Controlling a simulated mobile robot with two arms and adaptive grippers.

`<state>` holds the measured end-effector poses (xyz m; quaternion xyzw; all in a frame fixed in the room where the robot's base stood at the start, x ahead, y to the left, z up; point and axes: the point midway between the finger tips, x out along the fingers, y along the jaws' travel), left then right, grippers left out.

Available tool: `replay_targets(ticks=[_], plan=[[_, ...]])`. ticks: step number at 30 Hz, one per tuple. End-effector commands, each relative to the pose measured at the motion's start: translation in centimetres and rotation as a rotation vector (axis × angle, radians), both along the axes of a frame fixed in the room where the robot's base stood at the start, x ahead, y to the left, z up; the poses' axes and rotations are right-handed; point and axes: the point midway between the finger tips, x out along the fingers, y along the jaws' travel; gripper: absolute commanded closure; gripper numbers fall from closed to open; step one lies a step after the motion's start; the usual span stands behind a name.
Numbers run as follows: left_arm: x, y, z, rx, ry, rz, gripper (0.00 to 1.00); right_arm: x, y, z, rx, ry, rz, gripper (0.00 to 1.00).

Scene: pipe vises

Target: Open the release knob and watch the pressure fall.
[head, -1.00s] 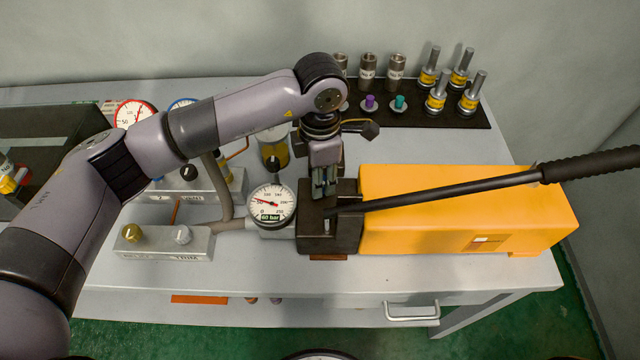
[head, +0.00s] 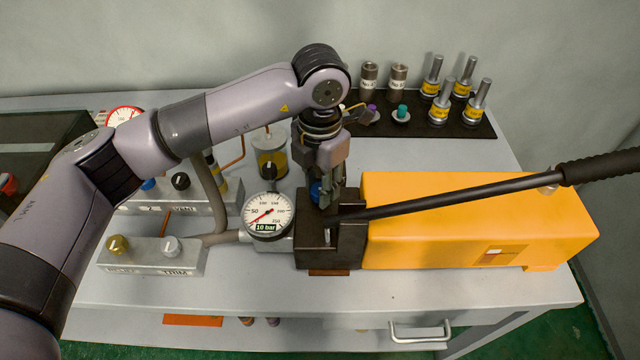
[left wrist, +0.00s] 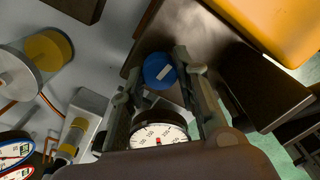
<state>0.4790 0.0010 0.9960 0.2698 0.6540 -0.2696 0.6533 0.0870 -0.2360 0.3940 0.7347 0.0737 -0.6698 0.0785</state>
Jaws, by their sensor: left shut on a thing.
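The blue knob (head: 316,191) with a white mark is on the dark pump block (head: 330,240); I take it as the release knob. My left gripper (head: 325,192) comes down from above with its fingers around it. In the left wrist view the blue knob (left wrist: 159,70) sits between the two fingers (left wrist: 158,90), which are shut on it. The round pressure gauge (head: 268,216) stands left of the block. Its display reads 10 bar and its red needle points low on the dial. My right gripper is not in view.
A yellow pump body (head: 470,225) and a long black lever (head: 470,195) lie right of the block. A manifold with gold and silver knobs (head: 150,260) is at the front left. Fittings stand on a black mat (head: 430,122) behind. The bench front is clear.

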Motion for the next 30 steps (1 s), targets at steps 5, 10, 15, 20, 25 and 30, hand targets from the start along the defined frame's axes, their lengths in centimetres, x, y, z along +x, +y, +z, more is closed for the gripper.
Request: replay_targets(ticks=[5,10,15,20,25,30], plan=[[0.09,-0.03,0.17,-0.001,-0.003,0.002,0.99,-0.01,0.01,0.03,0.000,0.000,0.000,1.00],[0.09,-0.04,0.18,-0.002,-0.004,0.001,0.69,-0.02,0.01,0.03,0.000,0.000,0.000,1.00],[0.06,-0.02,0.13,-0.001,-0.003,0.000,0.58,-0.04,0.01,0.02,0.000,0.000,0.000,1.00],[0.04,-0.02,0.07,-0.001,-0.001,0.000,0.51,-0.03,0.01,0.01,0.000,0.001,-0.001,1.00],[0.02,-0.01,0.04,-0.001,-0.001,0.000,0.51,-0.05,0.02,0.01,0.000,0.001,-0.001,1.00],[0.08,-0.05,0.80,-0.002,-0.002,0.000,0.51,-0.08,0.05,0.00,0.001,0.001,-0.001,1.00]])
